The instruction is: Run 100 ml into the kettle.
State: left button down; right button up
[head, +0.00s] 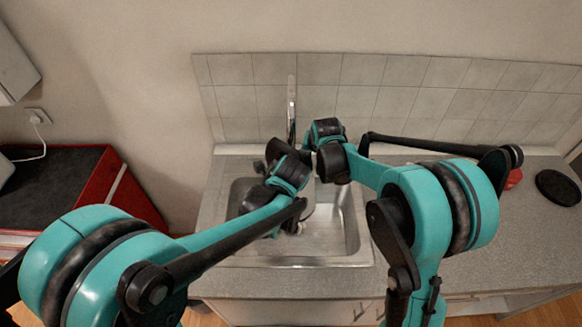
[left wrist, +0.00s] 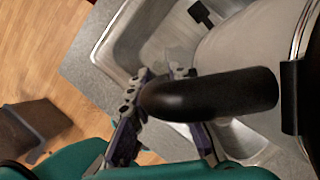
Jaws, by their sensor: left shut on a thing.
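The kettle (left wrist: 240,50) fills the right of the left wrist view, a pale rounded body with a bright metal rim and a thick black handle (left wrist: 215,95). My left gripper (left wrist: 160,78) is shut on the handle. In the head view my left wrist reaches over the sink (head: 340,245), and the kettle is mostly hidden behind my arms. The tall chrome tap (head: 291,105) rises behind the sink, its lower part hidden by my wrists. My right arm bends in over the sink, but its gripper fingers do not show. No water stream is visible.
A red cabinet with a dark top (head: 50,190) stands at the left. A tiled wall (head: 400,85) closes the back.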

dwell(0.5)
pick_arm(q)
jog(key=s+a, duration=0.3)
jog(key=s, duration=0.6)
jog(key=shift+a, duration=0.3)
pick_arm(e)
jog(key=shift+c, duration=0.3)
